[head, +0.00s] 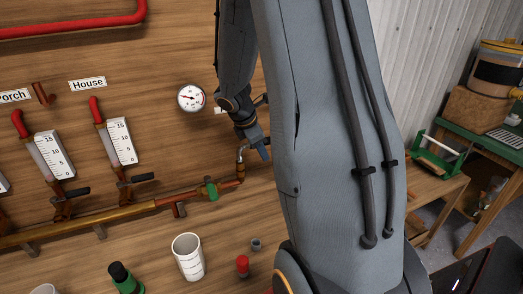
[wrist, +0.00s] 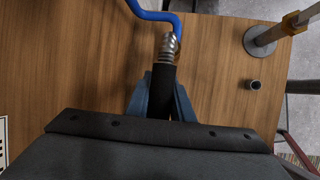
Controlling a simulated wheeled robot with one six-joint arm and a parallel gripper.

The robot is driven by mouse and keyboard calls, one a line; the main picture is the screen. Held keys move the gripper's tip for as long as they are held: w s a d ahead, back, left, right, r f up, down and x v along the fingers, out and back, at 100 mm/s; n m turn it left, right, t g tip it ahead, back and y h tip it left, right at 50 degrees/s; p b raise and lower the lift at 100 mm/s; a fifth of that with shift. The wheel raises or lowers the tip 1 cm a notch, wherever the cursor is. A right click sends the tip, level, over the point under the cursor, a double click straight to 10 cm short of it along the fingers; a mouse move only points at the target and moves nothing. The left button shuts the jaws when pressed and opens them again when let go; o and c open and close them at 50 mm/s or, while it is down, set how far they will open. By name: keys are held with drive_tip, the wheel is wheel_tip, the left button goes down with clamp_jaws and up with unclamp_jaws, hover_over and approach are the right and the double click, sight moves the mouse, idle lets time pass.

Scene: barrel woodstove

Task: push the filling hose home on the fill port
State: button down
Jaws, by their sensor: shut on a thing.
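My gripper (wrist: 165,85) is shut on a black sleeve, apparently the end of the filling hose (wrist: 160,97), between its two blue fingers. A ringed metal fitting (wrist: 170,47) stands at the sleeve's far end, with a bent blue tube (wrist: 155,15) beyond it. In the head view my gripper (head: 262,150) is right beside a metal elbow (head: 241,152) on the copper pipe, apparently the fill port. My arm hides part of this area. I cannot tell how far the hose sits on the port.
A green valve (head: 210,190) and brass pipe lie left of the elbow, below a round gauge (head: 191,98). A white cup (head: 188,257), a red cap (head: 242,265) and a small grey ring (head: 256,244) stand below. The ring also shows in the wrist view (wrist: 254,84).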

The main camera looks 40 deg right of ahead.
drive_tip(key=c, duration=1.5)
unclamp_jaws()
drive_tip(key=shift+o, duration=0.2)
drive_tip(key=shift+f, duration=0.1)
drive_tip(key=shift+p+v, duration=2.45)
drive_tip(key=shift+v, duration=0.6)
